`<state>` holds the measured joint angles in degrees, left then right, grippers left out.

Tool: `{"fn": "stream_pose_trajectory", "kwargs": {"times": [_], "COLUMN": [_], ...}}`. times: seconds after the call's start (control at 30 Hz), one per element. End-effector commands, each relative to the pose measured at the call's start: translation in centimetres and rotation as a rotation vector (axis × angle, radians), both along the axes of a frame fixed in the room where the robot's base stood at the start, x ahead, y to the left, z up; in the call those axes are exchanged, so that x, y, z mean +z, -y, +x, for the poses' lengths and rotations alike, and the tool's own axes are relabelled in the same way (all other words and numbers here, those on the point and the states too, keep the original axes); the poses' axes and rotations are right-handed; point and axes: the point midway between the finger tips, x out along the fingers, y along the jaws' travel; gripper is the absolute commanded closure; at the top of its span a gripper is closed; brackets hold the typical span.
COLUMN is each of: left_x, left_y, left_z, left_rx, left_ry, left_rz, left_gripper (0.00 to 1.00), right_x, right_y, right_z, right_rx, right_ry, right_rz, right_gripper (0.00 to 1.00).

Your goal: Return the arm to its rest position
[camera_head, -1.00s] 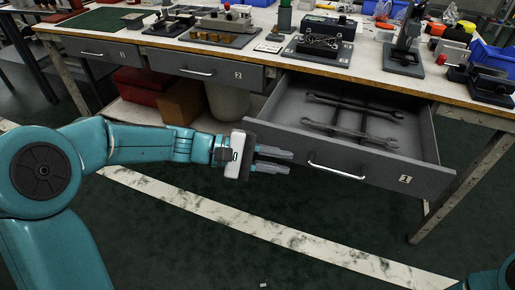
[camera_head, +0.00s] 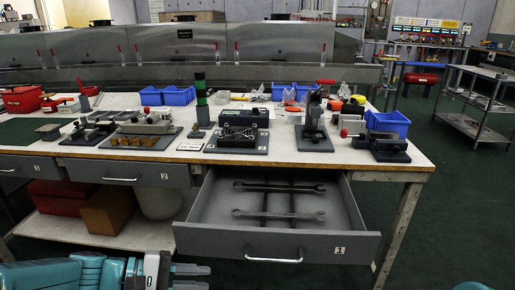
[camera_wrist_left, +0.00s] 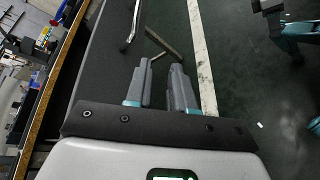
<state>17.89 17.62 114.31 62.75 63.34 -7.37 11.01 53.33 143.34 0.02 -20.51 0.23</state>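My left gripper (camera_head: 206,278) is at the bottom of the head view, empty, with a gap between its two grey fingers. It is below and left of the pulled-out drawer (camera_head: 215,242), apart from its front and handle (camera_head: 273,260). The left wrist view shows the same two fingers (camera_wrist_left: 160,72) side by side with nothing between them. The handle (camera_wrist_left: 132,28) appears beyond them there. Only a teal piece of my right arm (camera_head: 471,286) shows in the head view. Teal and dark parts of it (camera_wrist_left: 290,30) show in the left wrist view; its fingers are not clear.
Two wrenches (camera_head: 280,214) lie in the open drawer. The bench (camera_head: 295,157) above carries several tools, blue bins (camera_head: 388,123) and a stack light (camera_head: 201,103). A bench leg (camera_head: 398,230) stands right of the drawer. The floor (camera_head: 450,215) at right is clear.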

Motion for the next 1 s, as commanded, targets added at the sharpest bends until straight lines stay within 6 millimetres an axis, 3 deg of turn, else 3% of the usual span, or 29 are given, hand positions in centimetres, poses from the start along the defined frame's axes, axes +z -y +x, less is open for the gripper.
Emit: {"fn": "stream_pose_trajectory", "kwargs": {"times": [0.17,0.2,0.3,0.4,0.5,0.73,0.8,1.0], "left_x": [-13.2,-16.3,-23.1,-27.9,-30.9,-34.1,-30.4,-24.9], "left_y": [1.2,1.2,0.9,0.6,0.8,3.6,3.3,3.4], "left_z": [-3.8,-5.2,-8.9,-12.1,-14.2,-17.5,-17.0,-17.1], "left_rx": [-0.085,-0.118,-0.221,-0.329,-0.419,-0.558,-0.546,-0.551], "left_ry": [-0.185,-0.211,-0.226,-0.168,-0.072,0.204,0.198,0.197], "left_rz": [0.312,0.400,0.615,0.788,0.892,0.959,0.966,0.965], "left_gripper": [0.77,0.77,0.77,0.77,0.77,0.77,0.77,0.77], "right_x": [0.0,0.0,0.0,0.0,0.0,0.0,3.5,9.0], "right_y": [0.0,0.0,0.0,0.0,0.0,0.0,0.0,-0.2], "right_z": [0.0,0.0,0.0,0.0,0.0,0.0,-0.1,-0.2], "right_rx": [0.000,0.000,0.000,0.000,0.000,0.000,0.002,0.008], "right_ry": [0.000,0.000,0.000,0.000,0.000,0.000,-0.002,-0.003], "right_rz": [0.000,0.000,0.000,0.000,0.000,0.000,0.001,0.002], "right_gripper": [0.57,0.57,0.57,0.57,0.57,0.57,0.57,0.57]}}
